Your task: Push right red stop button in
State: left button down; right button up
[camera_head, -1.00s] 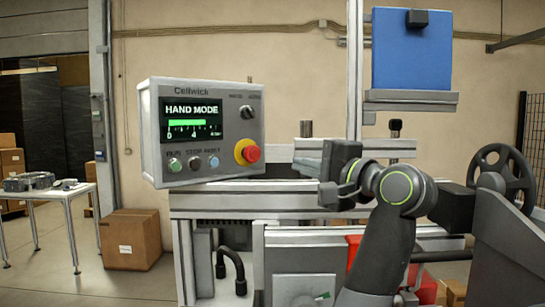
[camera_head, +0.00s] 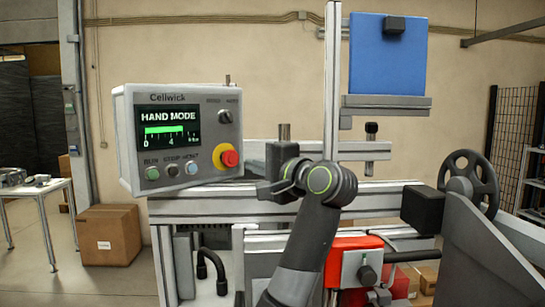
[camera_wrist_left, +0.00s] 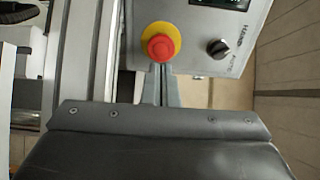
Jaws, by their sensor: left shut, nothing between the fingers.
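The red stop button (camera_head: 228,158) is a round mushroom head on a yellow collar at the lower right of the grey Cellwick control panel (camera_head: 215,100). In the left wrist view the button (camera_wrist_left: 160,47) faces the camera, with the yellow collar around it. My left gripper (camera_head: 264,190) is right of the panel and slightly below the button in the head view. In the wrist view its fingers (camera_wrist_left: 161,88) are together and empty, with tips just below the button; contact cannot be told. My right gripper is not in view.
A metal rail (camera_head: 300,193) runs below the panel. A blue box (camera_head: 388,55), a handwheel (camera_head: 469,183) and a red box (camera_head: 350,258) are to the right.

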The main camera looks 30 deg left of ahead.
aim_at(233, 160)
pick_arm(q)
jog(key=p+x, duration=0.2)
jog(key=x, duration=0.3)
jog(key=shift+w+a+p, duration=0.1)
jog(key=shift+a+p, duration=0.1)
jog(key=shift+p, duration=0.2)
jog(key=shift+a, duration=0.1)
